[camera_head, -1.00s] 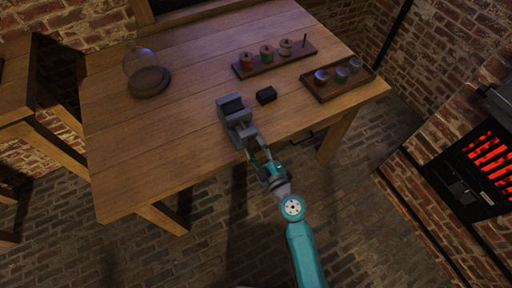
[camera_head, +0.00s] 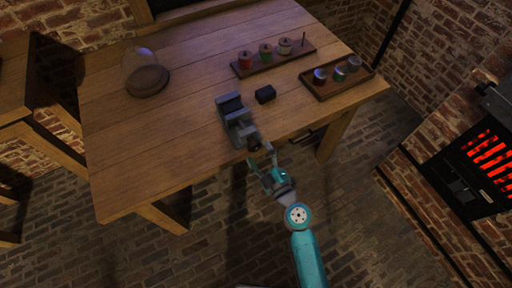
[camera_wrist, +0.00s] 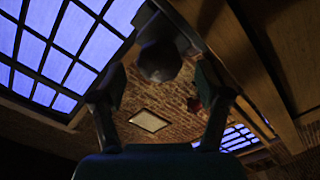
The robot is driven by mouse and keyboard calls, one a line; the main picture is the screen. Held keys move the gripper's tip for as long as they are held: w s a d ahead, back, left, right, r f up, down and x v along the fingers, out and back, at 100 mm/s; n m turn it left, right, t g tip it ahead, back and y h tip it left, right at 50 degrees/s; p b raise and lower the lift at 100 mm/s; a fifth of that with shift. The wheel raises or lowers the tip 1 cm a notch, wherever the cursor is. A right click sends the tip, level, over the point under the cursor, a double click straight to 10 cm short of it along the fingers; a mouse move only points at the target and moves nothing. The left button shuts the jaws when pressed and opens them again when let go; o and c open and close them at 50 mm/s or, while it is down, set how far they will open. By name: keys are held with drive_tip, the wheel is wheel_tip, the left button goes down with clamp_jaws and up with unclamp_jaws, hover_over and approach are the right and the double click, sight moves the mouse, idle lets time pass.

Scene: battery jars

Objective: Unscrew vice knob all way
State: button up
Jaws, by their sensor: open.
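The grey vice (camera_head: 236,118) is mounted at the front edge of the wooden table. Its dark knob (camera_head: 254,145) sticks out at the front edge, and it also shows as a dark rounded shape in the wrist view (camera_wrist: 160,62). My gripper (camera_head: 262,154) is at the knob, just in front of the table edge. In the wrist view my gripper (camera_wrist: 158,85) has its fingers spread, one on each side of the knob, with the knob near the fingertips. Whether a finger touches the knob cannot be told.
A rack of spools (camera_head: 275,60) and a tray with several jars (camera_head: 338,92) stand at the back right. A glass dome (camera_head: 146,75) stands at the left. The table's front left is clear.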

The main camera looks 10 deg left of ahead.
drive_tip(key=v, duration=0.9)
idle(0.3)
drive_tip(key=s+d+f+m+g+h, duration=0.1)
drive_tip(key=s+d+f+m+h, duration=0.2)
drive_tip(key=s+d+m+h, duration=0.75)
drive_tip(key=s+d+r+m, duration=0.2)
drive_tip(key=s+r, duration=0.4)
drive_tip(key=s, duration=0.3)
drive_tip(key=s+d+r+m, duration=0.3)
drive_tip(key=s+r, duration=0.3)
drive_tip(key=s, duration=0.4)
drive_tip(key=shift+d+r+t, duration=0.4)
drive_tip(key=shift+d, duration=0.25)
